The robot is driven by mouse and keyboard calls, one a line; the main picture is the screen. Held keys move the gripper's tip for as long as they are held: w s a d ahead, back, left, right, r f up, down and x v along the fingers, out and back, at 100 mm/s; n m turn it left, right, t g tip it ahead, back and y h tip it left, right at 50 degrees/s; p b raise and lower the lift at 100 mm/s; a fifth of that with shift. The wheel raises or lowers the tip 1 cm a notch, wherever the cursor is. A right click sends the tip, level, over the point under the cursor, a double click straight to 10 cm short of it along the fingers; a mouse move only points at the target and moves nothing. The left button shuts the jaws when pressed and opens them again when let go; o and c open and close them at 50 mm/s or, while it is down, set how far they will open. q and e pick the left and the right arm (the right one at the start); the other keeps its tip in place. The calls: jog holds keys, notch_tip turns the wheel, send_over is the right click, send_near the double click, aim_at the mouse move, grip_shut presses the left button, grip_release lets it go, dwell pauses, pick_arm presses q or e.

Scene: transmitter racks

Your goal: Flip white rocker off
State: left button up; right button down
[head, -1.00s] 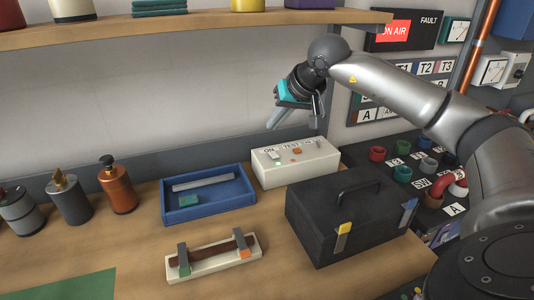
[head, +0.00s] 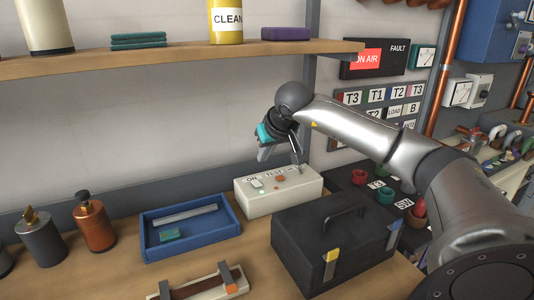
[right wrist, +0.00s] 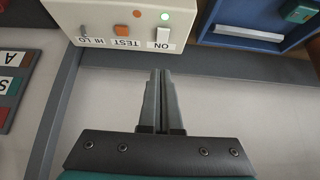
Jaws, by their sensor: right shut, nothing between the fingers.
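A cream control box (head: 262,205) stands on the wooden bench against the wall. Its top carries a small white rocker (right wrist: 163,34) beside the label ON, with a lit green lamp (right wrist: 164,15) near it. The rocker also shows small in the head view (head: 257,185). An orange button labelled TEST (right wrist: 120,28) and a HI LO toggle (right wrist: 83,28) sit in the same row. My right gripper (right wrist: 162,72) is shut and empty; in the head view it hangs above and behind the box, apart from it. My left gripper is out of view.
A black case (head: 325,250) with a raised handle stands in front of the box, to the right. A blue tray (head: 190,250) stands to its left. A shelf (head: 180,60) runs above on the left. Coloured buttons lie beyond the case at right.

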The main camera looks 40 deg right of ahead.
send_over(257, 183)
jog(key=s, duration=0.2)
jog(key=f, duration=0.4)
jog(key=shift+a+f, duration=0.1)
jog(key=shift+a, duration=0.2)
notch_tip(257, 183, down, 3)
jog(key=shift+f+b, duration=0.15)
jog(key=shift+b, duration=0.3)
jog(key=shift+s+f, duration=0.1)
jog(key=shift+f, duration=0.3)
